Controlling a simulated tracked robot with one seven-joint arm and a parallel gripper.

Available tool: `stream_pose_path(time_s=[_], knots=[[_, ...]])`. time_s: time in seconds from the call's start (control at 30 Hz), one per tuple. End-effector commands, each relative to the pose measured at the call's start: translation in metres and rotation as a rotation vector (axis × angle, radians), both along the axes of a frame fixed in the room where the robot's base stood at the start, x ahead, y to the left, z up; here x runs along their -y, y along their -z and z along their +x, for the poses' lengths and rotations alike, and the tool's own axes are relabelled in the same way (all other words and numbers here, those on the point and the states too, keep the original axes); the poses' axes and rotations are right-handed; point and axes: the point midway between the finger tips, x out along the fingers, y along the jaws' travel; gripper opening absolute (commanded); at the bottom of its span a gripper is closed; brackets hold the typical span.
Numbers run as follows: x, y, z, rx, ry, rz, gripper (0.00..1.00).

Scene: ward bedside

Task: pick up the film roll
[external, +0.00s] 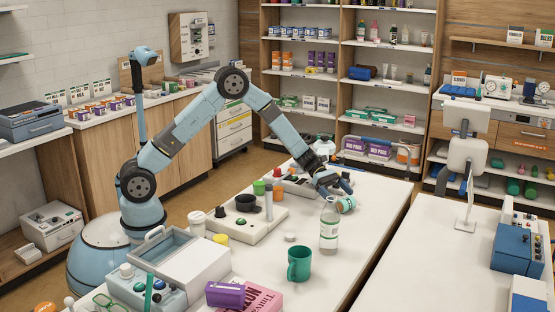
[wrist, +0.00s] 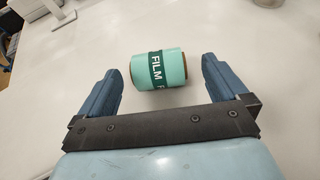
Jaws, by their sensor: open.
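The film roll (wrist: 158,70) is a mint-green cylinder with a dark green band reading FILM. It lies on its side on the white table (wrist: 255,40). In the wrist view it sits between and just beyond the two blue fingers of my gripper (wrist: 162,85), with gaps on both sides. My gripper is open and empty. In the external view the roll (external: 346,203) lies on the table behind the clear bottle, and my gripper (external: 335,187) is just above and beside it.
A clear bottle (external: 329,228) stands close in front of the roll, with a green mug (external: 299,264) nearer the camera. The table right of the bottle is clear.

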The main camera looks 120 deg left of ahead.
Motion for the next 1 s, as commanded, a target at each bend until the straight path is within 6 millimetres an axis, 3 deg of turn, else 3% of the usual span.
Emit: stream_pose_path(time_s=[0.27,0.6,0.87,1.0], knots=[[0.006,0.007,0.017,0.001,0.0,0.0,1.0],[0.018,0.022,0.054,0.0,0.001,-0.002,1.0],[0.019,0.023,0.057,0.001,-0.001,0.0,1.0],[0.019,0.023,0.057,0.001,-0.001,0.0,0.88]])
